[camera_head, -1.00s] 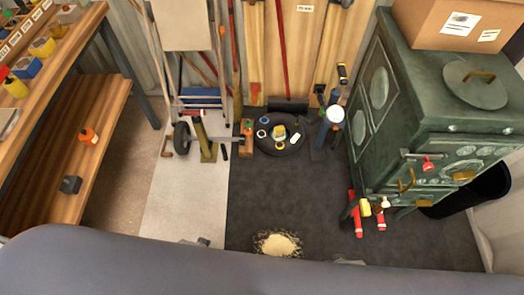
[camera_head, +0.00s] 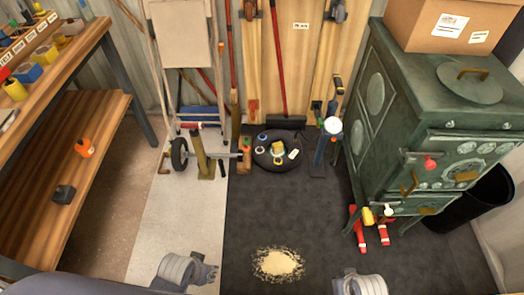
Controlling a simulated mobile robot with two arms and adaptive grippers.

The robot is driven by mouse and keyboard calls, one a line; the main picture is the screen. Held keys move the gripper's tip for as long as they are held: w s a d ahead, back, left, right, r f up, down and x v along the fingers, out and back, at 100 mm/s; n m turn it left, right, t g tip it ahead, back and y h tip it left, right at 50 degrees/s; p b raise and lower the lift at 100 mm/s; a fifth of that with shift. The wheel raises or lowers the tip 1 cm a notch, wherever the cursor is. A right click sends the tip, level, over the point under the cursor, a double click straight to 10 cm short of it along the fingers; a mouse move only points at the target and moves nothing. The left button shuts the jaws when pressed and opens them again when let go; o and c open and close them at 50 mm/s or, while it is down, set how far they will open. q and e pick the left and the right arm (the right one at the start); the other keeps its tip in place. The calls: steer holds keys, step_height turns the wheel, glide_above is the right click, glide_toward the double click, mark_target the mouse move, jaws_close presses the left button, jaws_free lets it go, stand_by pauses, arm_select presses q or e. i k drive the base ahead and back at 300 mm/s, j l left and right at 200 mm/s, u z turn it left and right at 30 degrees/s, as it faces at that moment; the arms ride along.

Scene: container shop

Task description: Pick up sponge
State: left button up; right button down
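A small yellowish block (camera_head: 278,148), which may be the sponge, is among small items on a round black tray (camera_head: 262,161) on the floor at the back middle. It is too small to identify surely. My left gripper (camera_head: 208,272) is at the bottom, left of centre, well in front of the tray and apart from it. Its finger opening is unclear. My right gripper (camera_head: 349,273) is at the bottom edge, right of centre, mostly cut off or hidden by its own wrist. Neither gripper is near the tray.
A sawdust-like pile (camera_head: 279,263) lies on the dark floor between my grippers. A green stove (camera_head: 400,124) stands at right, with red-and-yellow items by its feet. A wooden shelf unit (camera_head: 100,113) stands at left. Tools lean against the back wall. The dark middle floor is mostly clear.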

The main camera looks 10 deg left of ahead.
mark_target(277, 147)
steer(key=i+j+z, duration=0.35)
steer(key=i, duration=0.25)
steer(key=i+j+z, duration=0.4)
steer(key=i+j, duration=0.2)
